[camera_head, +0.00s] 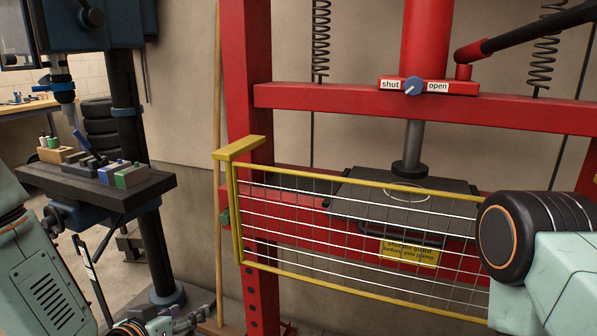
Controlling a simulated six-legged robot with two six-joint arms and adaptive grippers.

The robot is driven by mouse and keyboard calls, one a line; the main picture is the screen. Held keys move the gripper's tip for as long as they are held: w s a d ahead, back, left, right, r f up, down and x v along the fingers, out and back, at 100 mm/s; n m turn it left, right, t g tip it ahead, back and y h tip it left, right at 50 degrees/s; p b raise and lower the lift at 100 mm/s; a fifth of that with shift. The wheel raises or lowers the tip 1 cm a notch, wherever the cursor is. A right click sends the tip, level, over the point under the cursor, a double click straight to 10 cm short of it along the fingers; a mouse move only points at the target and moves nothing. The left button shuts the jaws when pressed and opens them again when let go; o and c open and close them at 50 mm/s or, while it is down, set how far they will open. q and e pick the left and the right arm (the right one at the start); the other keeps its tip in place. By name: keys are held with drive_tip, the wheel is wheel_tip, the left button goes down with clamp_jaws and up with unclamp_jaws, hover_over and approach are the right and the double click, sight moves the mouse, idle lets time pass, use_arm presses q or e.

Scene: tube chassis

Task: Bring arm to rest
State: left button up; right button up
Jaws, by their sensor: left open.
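My left arm comes in at the left edge as a pale green link. My left gripper (188,320) shows low at the bottom edge, partly cut off; it is open, and I see nothing between its fingers. It is in front of the drill press base and left of the red press frame (262,200). My right arm's pale green link and dark round joint are at the lower right, in front of the right end of the yellow mesh guard (350,240). The right gripper is not in view.
The yellow guard stands across the front of the press table (455,187). A valve knob (413,86) sits between "shut" and "open" labels. A drill press table (90,190) with several blocks is at left. A wooden pole (217,150) leans beside the frame.

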use_arm(q)
drive_tip(key=s+f+g+y+p, duration=0.1)
drive_tip(key=s+f+g, duration=0.3)
drive_tip(key=s, duration=0.7)
drive_tip(key=s+f+g+y+p, duration=0.1)
drive_tip(key=s+f+g, duration=0.3)
drive_tip(key=s, duration=0.7)
drive_tip(key=s+f+g+p, duration=0.1)
drive_tip(key=s+f+g, duration=0.3)
drive_tip(key=s+f, duration=0.3)
drive_tip(key=s, duration=0.4)
drive_tip(key=shift+d+y+p, duration=0.15)
drive_tip(key=shift+y+p, duration=0.15)
drive_tip(key=shift+y, duration=0.1)
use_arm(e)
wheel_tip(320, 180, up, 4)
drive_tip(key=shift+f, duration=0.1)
use_arm(q)
drive_tip(key=shift+f, duration=0.1)
drive_tip(key=shift+c, duration=0.4)
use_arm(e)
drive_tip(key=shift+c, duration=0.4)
use_arm(q)
drive_tip(key=shift+c, duration=1.1)
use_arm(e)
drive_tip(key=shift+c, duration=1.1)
use_arm(q)
drive_tip(key=shift+d, duration=0.1)
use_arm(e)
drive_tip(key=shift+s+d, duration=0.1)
